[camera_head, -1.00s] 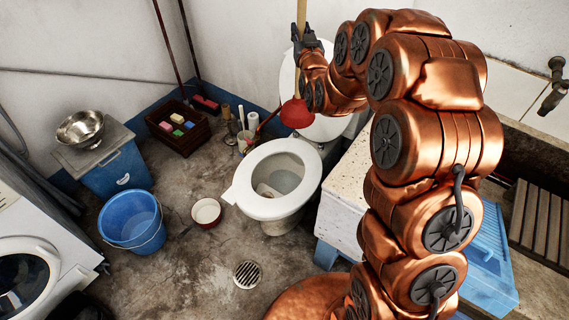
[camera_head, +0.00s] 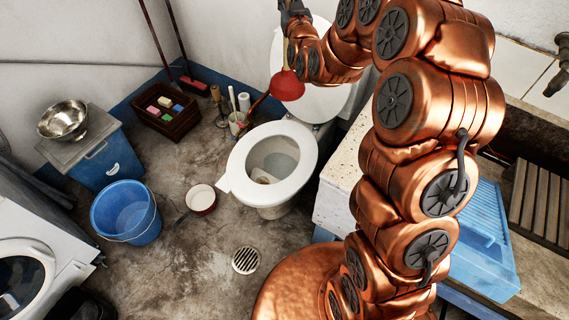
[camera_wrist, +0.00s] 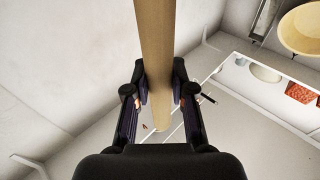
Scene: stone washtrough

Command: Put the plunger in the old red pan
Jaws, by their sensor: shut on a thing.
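My gripper (camera_head: 293,10) is at the top of the head view, shut on the wooden handle of the plunger. In the wrist view the handle (camera_wrist: 155,60) runs between the two fingers (camera_wrist: 160,95). The plunger's red rubber cup (camera_head: 287,86) hangs below, in front of the raised toilet lid and above the back of the toilet. The old red pan (camera_head: 201,199) sits on the floor left of the toilet, with a pale inside and a dark handle pointing left. It looks empty. The plunger is apart from it, higher and to the right.
The toilet (camera_head: 272,165) stands between the plunger and the pan. A blue bucket (camera_head: 127,211) is left of the pan. A wooden crate (camera_head: 166,112) and a holder with a brush (camera_head: 238,122) stand behind. A floor drain (camera_head: 246,260) lies in front, with bare floor around it.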

